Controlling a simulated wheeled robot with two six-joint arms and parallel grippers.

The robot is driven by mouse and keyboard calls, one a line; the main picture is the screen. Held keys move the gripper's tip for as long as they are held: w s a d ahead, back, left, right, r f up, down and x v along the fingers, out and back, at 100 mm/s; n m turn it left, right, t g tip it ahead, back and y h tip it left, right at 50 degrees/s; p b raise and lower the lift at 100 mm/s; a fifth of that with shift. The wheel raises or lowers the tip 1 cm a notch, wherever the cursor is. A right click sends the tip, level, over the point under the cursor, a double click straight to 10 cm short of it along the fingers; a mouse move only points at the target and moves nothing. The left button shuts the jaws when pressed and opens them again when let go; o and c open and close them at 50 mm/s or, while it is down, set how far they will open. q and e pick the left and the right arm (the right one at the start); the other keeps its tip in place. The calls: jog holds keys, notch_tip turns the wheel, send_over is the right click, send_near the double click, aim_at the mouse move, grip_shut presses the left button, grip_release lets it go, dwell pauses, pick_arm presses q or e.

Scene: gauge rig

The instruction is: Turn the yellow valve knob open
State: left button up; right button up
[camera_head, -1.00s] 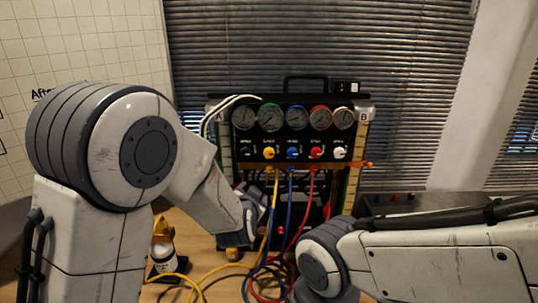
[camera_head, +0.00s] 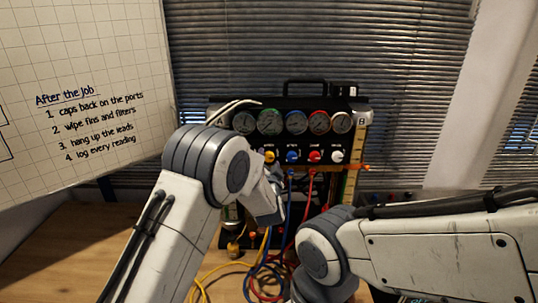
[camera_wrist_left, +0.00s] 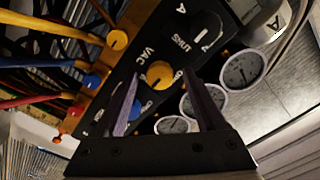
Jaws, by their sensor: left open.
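The yellow valve knob (camera_head: 270,156) sits in the knob row on the front of the black gauge panel (camera_head: 300,104). In the left wrist view the yellow knob (camera_wrist_left: 160,74) shows beyond my open fingertips, in line with the gap between them. My left gripper (camera_wrist_left: 161,82) is empty; I cannot tell whether it touches the knob. In the head view my left gripper (camera_head: 268,196) is just below the knob row, its fingertips hard to make out. My right arm comes in from the right, but its gripper is not in view.
The blue knob (camera_head: 292,157), red knob (camera_head: 314,156) and white knob (camera_head: 337,156) sit to the right of the yellow one. Several gauges (camera_head: 297,121) are above. Yellow, blue and red hoses (camera_head: 265,272) hang to the table. A whiteboard (camera_head: 85,75) stands at left.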

pick_arm(q)
jog(key=shift+w, duration=0.4)
grip_shut()
jog(key=shift+f+b, duration=0.1)
jog(key=shift+b, duration=0.35)
jog(key=n+b, duration=1.3)
jog(key=b, duration=0.4)
jog(key=shift+f+n+b, duration=0.15)
jog(key=shift+n+b, duration=0.2)
jog(key=shift+n, duration=0.05)
jog(key=n+b, duration=0.2)
jog(key=n, duration=0.1)
jog(key=shift+b, duration=0.4)
jog(key=shift+r+n+b, duration=0.2)
jog(key=shift+n+b, duration=0.1)
jog(key=shift+n, duration=0.3)
